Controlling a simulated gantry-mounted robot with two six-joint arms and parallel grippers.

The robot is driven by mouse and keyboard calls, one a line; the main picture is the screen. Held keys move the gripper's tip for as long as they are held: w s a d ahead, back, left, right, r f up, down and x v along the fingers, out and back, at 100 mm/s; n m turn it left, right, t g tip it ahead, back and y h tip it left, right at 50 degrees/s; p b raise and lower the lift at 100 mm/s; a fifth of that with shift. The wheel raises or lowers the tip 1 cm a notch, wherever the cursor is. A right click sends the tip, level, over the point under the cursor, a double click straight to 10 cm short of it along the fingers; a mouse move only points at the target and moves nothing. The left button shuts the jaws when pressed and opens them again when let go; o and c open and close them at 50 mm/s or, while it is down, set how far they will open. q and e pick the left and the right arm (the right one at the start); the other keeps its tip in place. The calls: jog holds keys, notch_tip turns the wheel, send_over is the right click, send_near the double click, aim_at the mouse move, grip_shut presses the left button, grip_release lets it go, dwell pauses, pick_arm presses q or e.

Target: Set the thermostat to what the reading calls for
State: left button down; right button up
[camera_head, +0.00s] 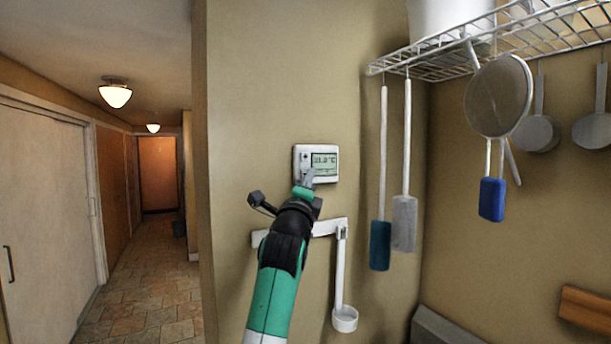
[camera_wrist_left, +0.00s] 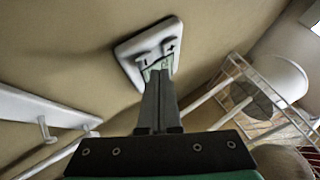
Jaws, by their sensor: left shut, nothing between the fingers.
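The white thermostat (camera_head: 325,178) is fixed to the tan wall. Its greenish display shows a number in °C, but the digits are too blurred to read surely. My left gripper (camera_head: 308,178) is shut and empty, with its tips at the thermostat's lower left front. In the left wrist view the shut fingertips (camera_wrist_left: 159,72) overlap the lower part of the thermostat (camera_wrist_left: 128,50), close to its face. A plus mark shows on the button side there. I cannot tell whether the tips touch it. My right gripper is not in view.
A white wall bracket (camera_head: 340,265) with a ring-shaped cup (camera_head: 344,319) hangs below the thermostat. A wire shelf (camera_head: 440,58) with hanging brushes, a strainer (camera_head: 498,95) and ladles is to the right. A hallway opens at the left.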

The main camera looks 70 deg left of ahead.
pick_arm(q)
jog(key=shift+w+d+b, duration=0.15)
jog(key=shift+d+b, duration=0.25)
jog(key=shift+d, duration=2.1)
jog(key=shift+r, duration=0.1)
dwell(0.5)
